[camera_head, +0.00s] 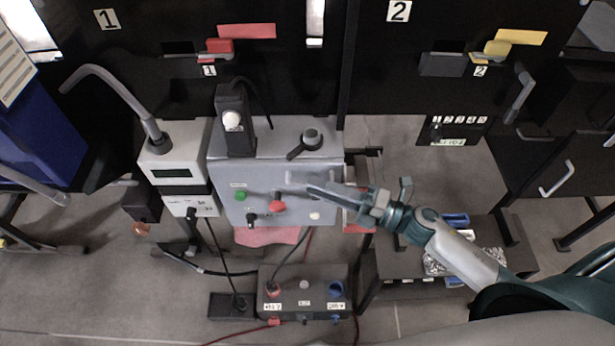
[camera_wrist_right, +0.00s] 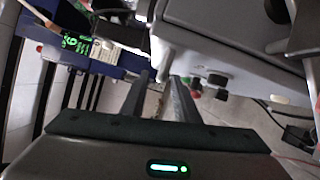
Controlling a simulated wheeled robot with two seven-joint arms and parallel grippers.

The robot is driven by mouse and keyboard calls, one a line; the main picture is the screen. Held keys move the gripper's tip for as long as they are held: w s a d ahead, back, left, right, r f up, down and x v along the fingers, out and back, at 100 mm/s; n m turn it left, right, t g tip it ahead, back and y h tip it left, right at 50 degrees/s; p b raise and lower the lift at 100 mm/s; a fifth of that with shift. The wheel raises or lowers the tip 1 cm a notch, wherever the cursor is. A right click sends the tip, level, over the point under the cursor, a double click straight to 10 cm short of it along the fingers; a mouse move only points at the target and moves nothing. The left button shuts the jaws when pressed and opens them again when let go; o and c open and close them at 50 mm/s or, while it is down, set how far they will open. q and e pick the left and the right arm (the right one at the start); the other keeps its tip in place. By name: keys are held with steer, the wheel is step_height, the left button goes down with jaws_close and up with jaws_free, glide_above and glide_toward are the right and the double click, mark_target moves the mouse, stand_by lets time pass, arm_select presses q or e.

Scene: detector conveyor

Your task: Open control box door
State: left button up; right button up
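The control box (camera_head: 262,176) is a light grey box in the middle of the head view. Its front carries a green button (camera_head: 240,196), a red knob (camera_head: 278,205) and a black knob (camera_head: 252,218). A black lever (camera_head: 306,143) sits on its top. The door looks closed. My right gripper (camera_head: 318,190) is in front of the box's right part and hides some of it; contact cannot be told. In the right wrist view, its fingers (camera_wrist_right: 163,88) are apart with nothing between them, and the grey box (camera_wrist_right: 225,50) is to their right. My left gripper is not in view.
A white meter box (camera_head: 175,172) stands left of the control box, with a grey curved handle (camera_head: 112,84) above. A dark socket box (camera_head: 303,290) with cables is below. A low dark table (camera_head: 400,295) is at the right. Black cabinets stand behind.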

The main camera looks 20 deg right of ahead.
steer(key=shift+p+x, duration=0.45)
steer(key=shift+x, duration=1.2)
steer(key=shift+c, duration=0.4)
jaws_close()
steer(key=shift+s, duration=0.2)
